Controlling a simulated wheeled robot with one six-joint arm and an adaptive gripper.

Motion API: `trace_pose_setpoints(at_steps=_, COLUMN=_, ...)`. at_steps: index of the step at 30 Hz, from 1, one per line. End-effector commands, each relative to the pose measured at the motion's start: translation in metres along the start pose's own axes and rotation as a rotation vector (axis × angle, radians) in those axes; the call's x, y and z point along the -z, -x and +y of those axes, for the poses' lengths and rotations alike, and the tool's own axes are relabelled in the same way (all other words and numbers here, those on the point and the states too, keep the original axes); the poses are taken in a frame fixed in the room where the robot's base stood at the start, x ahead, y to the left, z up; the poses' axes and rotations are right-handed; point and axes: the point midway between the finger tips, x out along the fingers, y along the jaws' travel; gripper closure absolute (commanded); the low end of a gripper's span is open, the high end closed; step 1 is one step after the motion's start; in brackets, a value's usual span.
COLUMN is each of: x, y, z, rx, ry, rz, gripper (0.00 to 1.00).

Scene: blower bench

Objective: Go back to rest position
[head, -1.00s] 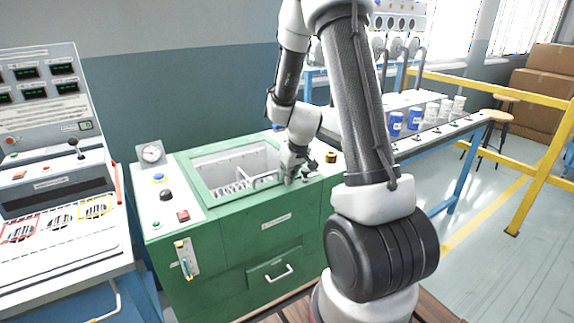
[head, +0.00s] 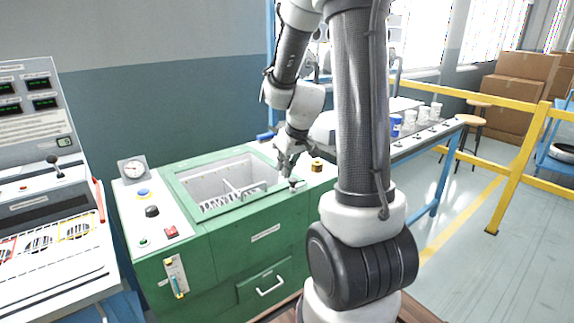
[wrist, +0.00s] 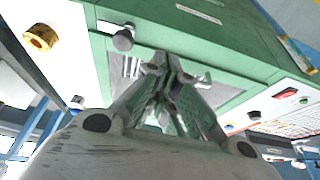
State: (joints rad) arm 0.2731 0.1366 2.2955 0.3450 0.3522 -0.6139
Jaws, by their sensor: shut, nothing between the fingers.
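My gripper (head: 284,172) is shut and empty, pointing down over the right end of the green blower bench (head: 262,236). In the wrist view its fingers (wrist: 172,66) are together, in front of the bench's green top and pale basin. The basin (head: 222,186) is open, with a divider and a row of slots inside. A small black knob (head: 296,184) sits on the bench beside the fingertips; it also shows in the wrist view (wrist: 123,40). I cannot tell whether the fingers touch it.
A yellow-brown round knob (head: 317,165) is right of the gripper. A gauge (head: 132,169) stands at the bench's left end. A grey control console (head: 40,225) is at far left. A table with a blue cup (head: 396,124) and white cups, and a yellow railing (head: 510,185), are at right.

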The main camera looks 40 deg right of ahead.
Motion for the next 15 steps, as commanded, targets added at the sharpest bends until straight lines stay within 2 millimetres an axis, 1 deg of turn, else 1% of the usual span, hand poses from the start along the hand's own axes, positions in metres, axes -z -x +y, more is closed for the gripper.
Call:
trace_pose_setpoints(at_steps=1, x=-0.003, y=0.008, z=0.0, rx=-0.001, ry=0.0, rz=0.002, gripper=1.0)
trace_pose_setpoints(at_steps=3, x=-0.006, y=0.015, z=0.0, rx=-0.001, ry=-0.001, rz=0.002, gripper=1.0)
trace_pose_setpoints(at_steps=6, x=-0.009, y=0.022, z=0.0, rx=0.0, ry=-0.001, rz=0.0, gripper=1.0)
trace_pose_setpoints(at_steps=12, x=-0.01, y=0.024, z=0.0, rx=0.0, ry=-0.003, rz=-0.001, gripper=1.0)
trace_pose_setpoints(at_steps=15, x=-0.013, y=0.024, z=-0.002, rx=0.008, ry=-0.044, rz=-0.014, gripper=1.0)
